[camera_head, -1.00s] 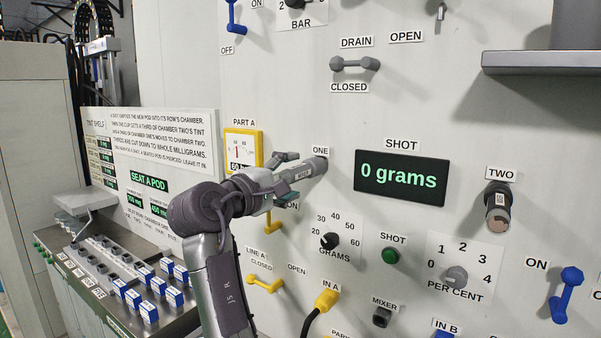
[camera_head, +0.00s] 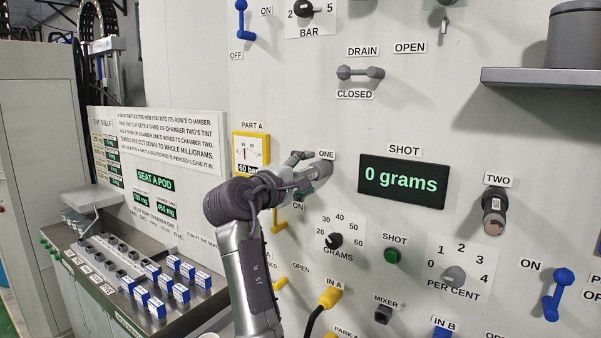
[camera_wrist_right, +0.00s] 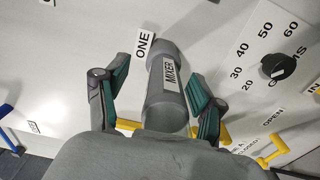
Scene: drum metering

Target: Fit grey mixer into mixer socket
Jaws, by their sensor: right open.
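The grey mixer (camera_head: 319,174) is a cylinder with a MIXER label, sticking out of the wall panel just below the ONE label. It also shows in the right wrist view (camera_wrist_right: 166,102). My right gripper (camera_head: 304,176) is open around it, and in the right wrist view its two green-padded fingers (camera_wrist_right: 160,80) stand on either side with visible gaps. The mixer socket (camera_head: 383,315) is a small dark square fitting under the MIXER label, low on the panel, and looks empty. My left gripper is not in view.
A yellow IN A plug with a black cable (camera_head: 327,299) sits left of the socket. The GRAMS knob (camera_head: 334,240) and green SHOT button (camera_head: 392,255) lie between mixer and socket. A similar cylinder (camera_head: 494,212) hangs under TWO. A pod bench (camera_head: 208,302) stands at left.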

